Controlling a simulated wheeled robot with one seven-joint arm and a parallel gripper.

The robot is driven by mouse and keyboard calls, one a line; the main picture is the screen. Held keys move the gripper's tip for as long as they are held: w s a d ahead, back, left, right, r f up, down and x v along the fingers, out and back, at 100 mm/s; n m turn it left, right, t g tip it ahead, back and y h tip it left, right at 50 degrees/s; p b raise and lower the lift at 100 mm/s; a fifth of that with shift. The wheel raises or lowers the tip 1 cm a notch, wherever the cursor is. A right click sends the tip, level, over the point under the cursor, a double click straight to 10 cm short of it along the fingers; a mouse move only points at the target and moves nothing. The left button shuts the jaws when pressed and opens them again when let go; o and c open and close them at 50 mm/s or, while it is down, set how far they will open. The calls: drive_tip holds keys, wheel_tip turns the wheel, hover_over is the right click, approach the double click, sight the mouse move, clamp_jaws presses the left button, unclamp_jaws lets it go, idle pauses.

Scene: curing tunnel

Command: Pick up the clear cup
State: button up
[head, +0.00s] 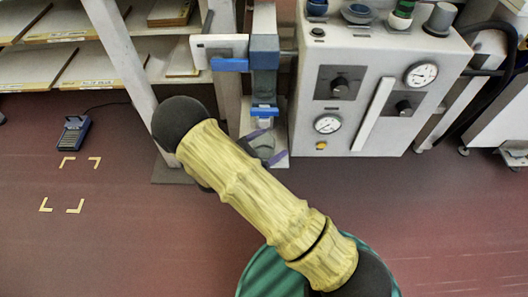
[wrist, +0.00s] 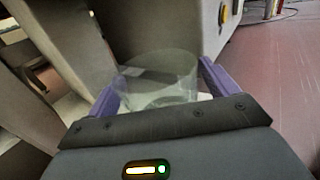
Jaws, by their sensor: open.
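The clear cup (wrist: 160,82) stands in the middle of the wrist view, a see-through round vessel. My gripper (wrist: 164,74) is open, with one purple finger on the left of the cup and the other on the right. Whether either finger touches the cup I cannot tell. In the head view the purple fingers of my gripper (head: 266,147) show partly behind my arm, low in front of the blue and grey post. The cup is hard to make out there because it is clear and small.
A grey machine (head: 378,85) with gauges and knobs stands right of the gripper. A shelf rack (head: 100,65) with boards is at the left. A blue foot pedal (head: 74,132) lies on the reddish floor near yellow corner marks (head: 70,184). Floor at front left is clear.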

idle(0.3)
drive_tip(key=c, duration=1.2)
drive_tip(key=shift+r, duration=0.15)
drive_tip(key=shift+r+p, duration=1.35)
drive_tip(key=shift+r, duration=0.4)
drive_tip(key=p+v, duration=0.4)
drive_tip(key=v, duration=1.4)
drive_tip(key=shift+f+p, duration=0.1)
drive_tip(key=shift+p, duration=0.2)
